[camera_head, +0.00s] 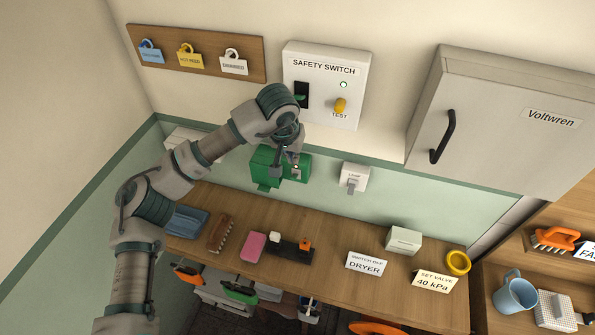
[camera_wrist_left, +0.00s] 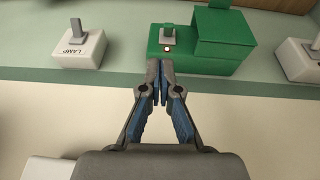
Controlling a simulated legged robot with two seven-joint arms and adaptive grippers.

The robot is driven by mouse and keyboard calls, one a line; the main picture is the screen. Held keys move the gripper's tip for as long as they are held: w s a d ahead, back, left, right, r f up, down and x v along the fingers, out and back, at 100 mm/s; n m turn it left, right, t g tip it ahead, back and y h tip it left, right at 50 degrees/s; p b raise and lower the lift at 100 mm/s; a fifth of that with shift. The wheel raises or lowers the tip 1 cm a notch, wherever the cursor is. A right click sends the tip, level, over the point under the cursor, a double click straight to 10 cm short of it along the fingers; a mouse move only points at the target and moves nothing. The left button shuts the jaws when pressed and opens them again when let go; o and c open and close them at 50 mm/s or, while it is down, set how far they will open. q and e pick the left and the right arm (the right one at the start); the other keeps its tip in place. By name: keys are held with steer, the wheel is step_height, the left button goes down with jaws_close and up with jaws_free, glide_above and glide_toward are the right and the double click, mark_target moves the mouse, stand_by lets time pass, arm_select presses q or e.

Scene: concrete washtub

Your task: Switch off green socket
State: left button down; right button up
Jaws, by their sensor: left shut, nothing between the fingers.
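The green socket (camera_head: 266,163) is mounted on the wall above the wooden counter, and it also shows in the left wrist view (camera_wrist_left: 206,63). It has a raised green box on one side and a small grey toggle switch (camera_wrist_left: 168,34) on the other. My right gripper is not in view.
A white lamp switch (camera_head: 354,177) is on the wall to the right. The safety switch panel (camera_head: 325,88) is above, and a grey cabinet (camera_head: 490,125) juts out at right. The counter below holds a brush (camera_head: 220,232), a pink sponge (camera_head: 253,247) and cards.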

mark_target(295, 175)
arm_select(q)
steer(key=shift+w+a+r, duration=0.2)
steer(key=shift+a+r, duration=0.05)
steer(key=shift+a, duration=0.1)
steer(key=p+x, duration=0.1)
steer(key=x, duration=0.9)
steer(key=shift+a, duration=0.15)
